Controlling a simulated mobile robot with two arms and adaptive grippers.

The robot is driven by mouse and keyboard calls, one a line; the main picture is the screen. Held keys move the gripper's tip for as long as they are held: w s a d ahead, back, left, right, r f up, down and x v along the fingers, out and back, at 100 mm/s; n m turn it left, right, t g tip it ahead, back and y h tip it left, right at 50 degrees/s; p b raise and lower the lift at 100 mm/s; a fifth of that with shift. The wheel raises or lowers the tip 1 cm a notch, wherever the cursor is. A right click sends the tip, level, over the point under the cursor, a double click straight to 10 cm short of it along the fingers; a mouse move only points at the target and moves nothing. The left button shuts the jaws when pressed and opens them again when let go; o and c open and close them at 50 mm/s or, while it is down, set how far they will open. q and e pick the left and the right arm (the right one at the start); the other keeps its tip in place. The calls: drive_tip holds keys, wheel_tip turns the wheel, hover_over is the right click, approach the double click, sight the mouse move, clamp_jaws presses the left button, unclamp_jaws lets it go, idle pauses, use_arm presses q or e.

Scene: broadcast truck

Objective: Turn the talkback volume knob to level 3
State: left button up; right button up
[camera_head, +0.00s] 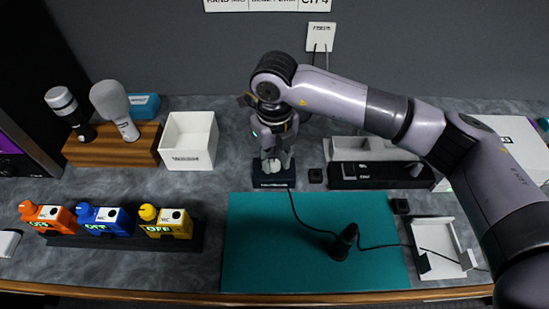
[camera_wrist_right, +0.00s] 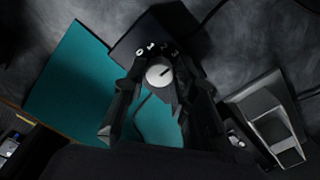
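The talkback volume knob (camera_wrist_right: 158,73) is a round, light grey dial with a dark pointer line, in the middle of the right wrist view. Small white numerals run in an arc beside it; I read a 0 and a 1, the others are partly hidden or too small. The pointer slants to the upper right in that view. The knob sits on a dark box (camera_head: 273,183) behind the teal mat. My right gripper (camera_head: 273,160) points down over it, fingers on both sides of the knob. In the wrist view, the gripper (camera_wrist_right: 158,84) looks open, with gaps beside the knob.
A teal mat (camera_head: 260,250) lies in front, with a small black microphone (camera_head: 344,242) and its cable. A white bin (camera_head: 189,140) stands left and a white-and-black unit (camera_head: 375,172) right. Orange, blue and yellow boxes (camera_head: 168,222) line the front left. An open white tray (camera_head: 446,240) lies right.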

sight(275, 163)
drive_tip(key=o, duration=0.3)
drive_tip(key=shift+o, duration=0.2)
wheel_tip(275, 163, up, 12)
idle(0.5)
idle(0.3)
